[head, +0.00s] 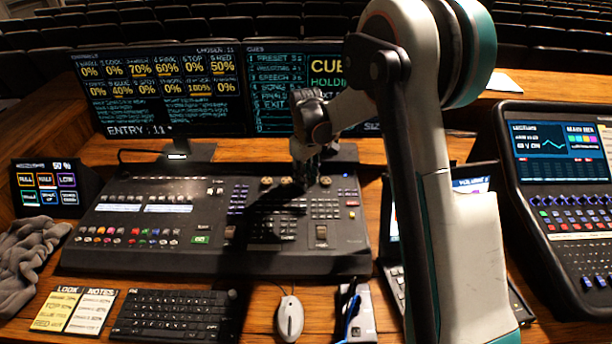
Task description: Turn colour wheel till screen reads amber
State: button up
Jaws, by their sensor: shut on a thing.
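The mixing desk (90,250) lies in the middle of the head view. Small brass wheels (266,181) sit in a row along its upper right part, another wheel (325,181) just right of my gripper. My gripper (305,181) points down at this row, shut on a wheel that its fingers hide. I cannot read a label showing which wheel it is. The left screen (160,90) reads "CHOSEN: 11" and "ENTRY: 11" above and below yellow percentages. The right screen (275,85) shows a cue list and "HOLDING"; my arm covers part of it. I see no colour word reading amber.
A keyboard (172,315), a mouse (289,319) and note cards (75,310) lie in front of the desk. A grey cloth (32,262) and a small touch panel (50,188) are at the left. A second console (560,200) stands at the right. My arm hides what is behind it.

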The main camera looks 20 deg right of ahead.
jog(key=shift+m, duration=0.7)
jog(key=o, duration=1.1)
